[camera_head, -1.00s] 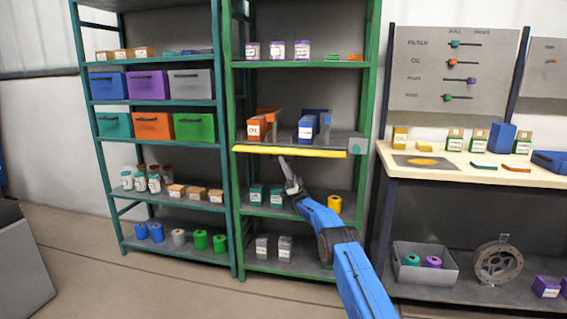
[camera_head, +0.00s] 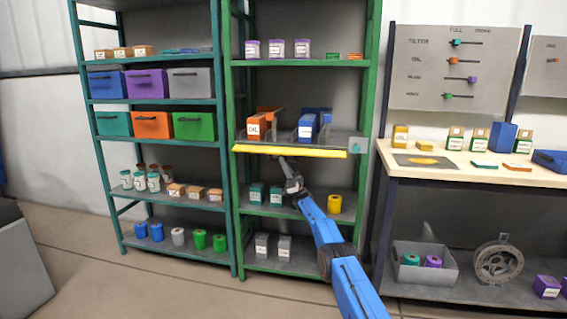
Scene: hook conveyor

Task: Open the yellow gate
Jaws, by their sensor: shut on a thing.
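The yellow gate (camera_head: 318,153) is a long flat yellow bar along the front edge of the middle shelf of the green rack. An orange carton (camera_head: 257,127) and a blue carton (camera_head: 308,127) stand in lanes behind it. My gripper (camera_head: 284,162) reaches up from below at the bar's lower edge, left of its middle. Its jaws are shut on the yellow gate, though the fingertips are small and the contact is hard to make out. My blue arm comes in from the lower right.
A teal rack (camera_head: 157,102) with bins stands left. A workbench (camera_head: 470,166) stands right. The floor in front is clear.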

